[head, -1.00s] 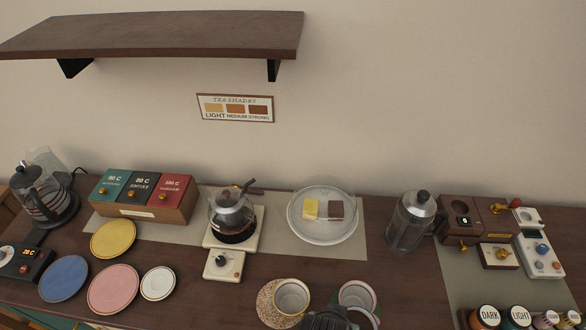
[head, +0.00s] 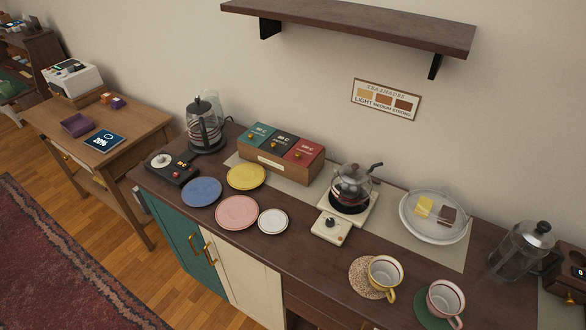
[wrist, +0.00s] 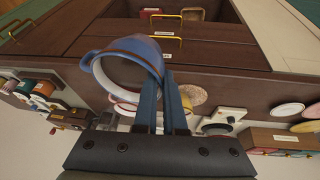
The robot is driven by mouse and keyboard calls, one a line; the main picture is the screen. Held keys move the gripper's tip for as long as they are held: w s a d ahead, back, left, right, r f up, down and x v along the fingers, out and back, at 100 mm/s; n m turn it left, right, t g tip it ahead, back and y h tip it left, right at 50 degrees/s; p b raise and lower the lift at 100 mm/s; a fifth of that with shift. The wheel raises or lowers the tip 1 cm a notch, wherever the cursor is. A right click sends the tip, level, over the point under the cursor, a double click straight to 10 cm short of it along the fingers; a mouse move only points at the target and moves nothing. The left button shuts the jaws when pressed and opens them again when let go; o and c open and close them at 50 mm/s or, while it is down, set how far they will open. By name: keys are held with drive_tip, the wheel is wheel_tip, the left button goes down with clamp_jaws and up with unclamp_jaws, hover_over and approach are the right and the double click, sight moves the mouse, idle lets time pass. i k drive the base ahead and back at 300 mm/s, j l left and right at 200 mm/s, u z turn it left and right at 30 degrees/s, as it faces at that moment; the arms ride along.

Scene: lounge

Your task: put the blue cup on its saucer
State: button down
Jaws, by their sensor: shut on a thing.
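The blue cup (wrist: 130,47) is in the wrist view, tilted, with its mouth facing the camera and its handle to the left. My gripper (wrist: 168,84) is shut on its right side and holds it clear of the dark wooden counter. Neither the gripper nor the blue cup shows in the head view. The blue saucer (head: 202,192) lies flat and empty near the left end of the counter in the head view, left of the pink saucer (head: 237,212) and below the yellow saucer (head: 246,176).
A small white saucer (head: 273,221) lies to the right. A yellow cup (head: 384,273) and a pink cup (head: 445,299) stand on saucers at the front right.

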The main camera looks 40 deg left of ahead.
sight(206, 189)
drive_tip(key=k+u, duration=0.15)
drive_tip(key=u, duration=1.7)
drive_tip(key=i+u, duration=0.25)
drive_tip(key=i+l+u, duration=0.3)
drive_tip(key=i+l, duration=0.15)
drive_tip(key=i, duration=0.35)
drive_tip(key=i+l, duration=0.15)
drive_tip(key=i, duration=0.3)
